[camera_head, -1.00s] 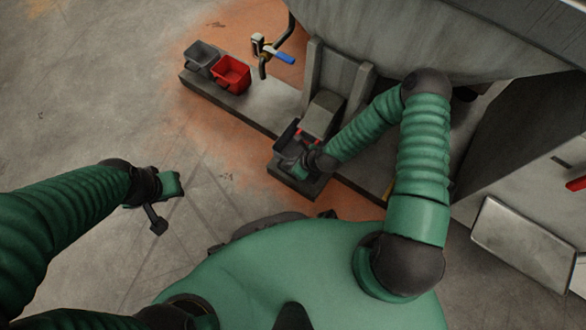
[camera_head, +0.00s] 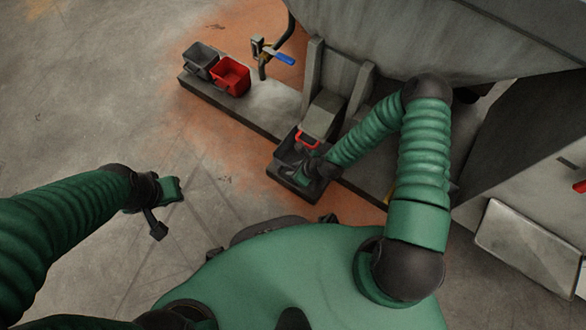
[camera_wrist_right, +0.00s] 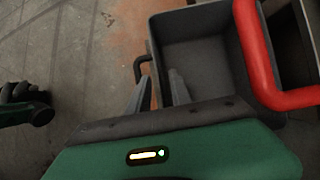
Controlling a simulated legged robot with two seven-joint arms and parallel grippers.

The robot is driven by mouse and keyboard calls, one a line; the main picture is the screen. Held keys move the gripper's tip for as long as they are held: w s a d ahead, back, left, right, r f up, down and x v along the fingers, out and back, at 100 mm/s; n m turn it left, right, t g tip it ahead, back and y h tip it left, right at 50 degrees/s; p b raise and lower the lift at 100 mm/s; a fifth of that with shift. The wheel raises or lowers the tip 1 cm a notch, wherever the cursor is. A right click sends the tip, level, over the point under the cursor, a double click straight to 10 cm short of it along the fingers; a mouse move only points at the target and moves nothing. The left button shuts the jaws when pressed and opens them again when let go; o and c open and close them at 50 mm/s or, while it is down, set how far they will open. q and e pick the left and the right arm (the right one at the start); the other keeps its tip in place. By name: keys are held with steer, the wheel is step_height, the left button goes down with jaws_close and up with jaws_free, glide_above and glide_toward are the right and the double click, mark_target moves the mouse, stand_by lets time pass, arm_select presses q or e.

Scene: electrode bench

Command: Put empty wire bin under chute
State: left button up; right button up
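A dark grey bin (camera_head: 287,153) with a black side handle sits at the foot of the chute (camera_head: 322,115), on a dark low base. In the right wrist view the bin (camera_wrist_right: 205,60) looks empty in the part that shows. My right gripper (camera_head: 308,170) is at its near side. In the right wrist view its fingers (camera_wrist_right: 160,92) are apart, one inside the bin and one outside by the handle (camera_wrist_right: 139,68). A red handle (camera_wrist_right: 262,50) crosses above the bin's right side. My left gripper (camera_head: 160,208) hangs over bare floor; its finger opening is unclear.
A grey bin (camera_head: 201,57) and a red bin (camera_head: 232,74) stand on the left end of the low ledge (camera_head: 265,108). A blue-handled valve (camera_head: 284,60) is beside them. A large grey hopper (camera_head: 400,35) overhangs the back. The floor at left is clear.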

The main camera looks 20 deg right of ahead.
steer(key=shift+n, duration=0.6)
steer(key=p+v, duration=0.5)
steer(key=v, duration=0.6)
steer(key=shift+d+r, duration=0.15)
steer(key=shift+r, duration=0.2)
steer(key=s+d+r+n+g+h, duration=0.1)
steer(key=s+r+n, duration=0.1)
steer(key=r+n, duration=1)
steer(key=s+d+r+n+g+h, duration=0.1)
steer(key=s+r+n+h, duration=0.1)
steer(key=r+n, duration=1.1)
steer(key=shift+s+d+n, duration=0.3)
steer(key=shift+s+n, duration=0.05)
steer(key=shift+n, duration=0.65)
steer(key=shift+r, duration=0.1)
